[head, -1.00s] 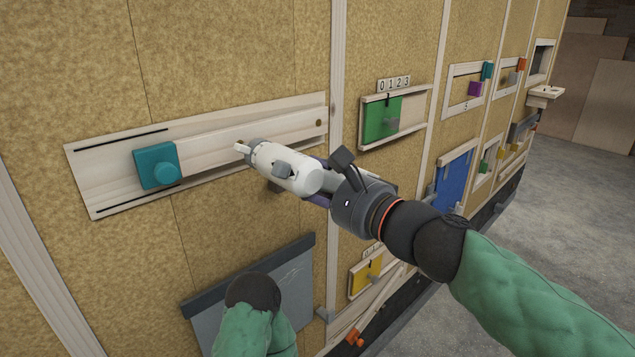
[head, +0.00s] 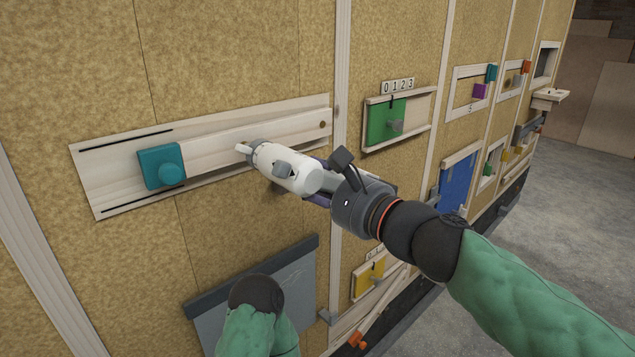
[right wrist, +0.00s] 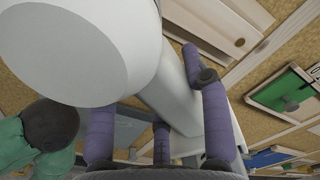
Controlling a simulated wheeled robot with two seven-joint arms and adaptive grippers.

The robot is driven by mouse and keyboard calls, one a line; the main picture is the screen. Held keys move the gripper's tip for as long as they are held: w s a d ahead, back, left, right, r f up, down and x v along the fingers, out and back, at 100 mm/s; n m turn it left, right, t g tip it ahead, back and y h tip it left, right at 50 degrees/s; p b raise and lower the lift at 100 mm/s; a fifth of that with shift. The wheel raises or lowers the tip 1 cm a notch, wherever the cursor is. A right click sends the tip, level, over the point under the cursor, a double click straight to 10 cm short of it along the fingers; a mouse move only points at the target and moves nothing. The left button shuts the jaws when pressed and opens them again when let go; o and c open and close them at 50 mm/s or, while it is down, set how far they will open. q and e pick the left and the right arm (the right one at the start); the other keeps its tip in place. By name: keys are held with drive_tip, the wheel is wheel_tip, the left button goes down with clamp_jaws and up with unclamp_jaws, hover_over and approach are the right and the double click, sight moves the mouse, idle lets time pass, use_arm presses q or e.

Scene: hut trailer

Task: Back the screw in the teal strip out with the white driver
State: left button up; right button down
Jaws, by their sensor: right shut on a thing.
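A white driver (head: 288,168) with a grey collar points left, its pale tip in front of a long pale wooden strip (head: 215,140) on the wall. I cannot tell whether the tip touches the strip. A teal block (head: 160,165) with a round knob sits at the strip's left part. I see no teal strip; a screw at the tip cannot be made out. A round brown spot (head: 322,125) shows near the strip's right end. My right gripper (head: 320,190) is shut on the driver; its purple fingers wrap the white body (right wrist: 80,45) in the right wrist view. My left gripper is out of view.
A green sliding panel (head: 378,122) under a 0-1-2-3 label is right of the driver. A grey board (head: 260,285) hangs below, behind my left arm. A yellow panel (head: 368,275) and blue panel (head: 456,182) lie farther right. Bare wall lies above the strip.

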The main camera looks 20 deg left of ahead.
sight(329, 185)
drive_tip(key=shift+w+a+r, duration=0.1)
drive_tip(key=shift+a+r, duration=0.05)
drive_tip(key=shift+r, duration=0.1)
drive_tip(key=shift+d+r, duration=0.1)
drive_tip(key=shift+d, duration=0.1)
idle(0.8)
drive_tip(key=shift+s+d+f+b, duration=0.2)
drive_tip(key=shift+d+b, duration=0.1)
drive_tip(key=shift+b, duration=0.2)
idle(0.8)
drive_tip(key=shift+r, duration=0.15)
idle(0.6)
drive_tip(key=shift+d, duration=0.15)
idle(0.3)
drive_tip(key=shift+s+d, duration=0.1)
drive_tip(key=shift+d, duration=0.1)
drive_tip(key=shift+v, duration=1.2)
drive_tip(key=shift+w+d+b, duration=0.15)
drive_tip(key=shift+w+d, duration=1.1)
drive_tip(key=shift+d, duration=0.3)
drive_tip(key=shift+w+d+b, duration=0.15)
drive_tip(key=shift+w+d, duration=1.1)
drive_tip(key=shift+d, duration=0.35)
drive_tip(key=shift+s+a, duration=0.1)
drive_tip(key=shift+a, duration=0.05)
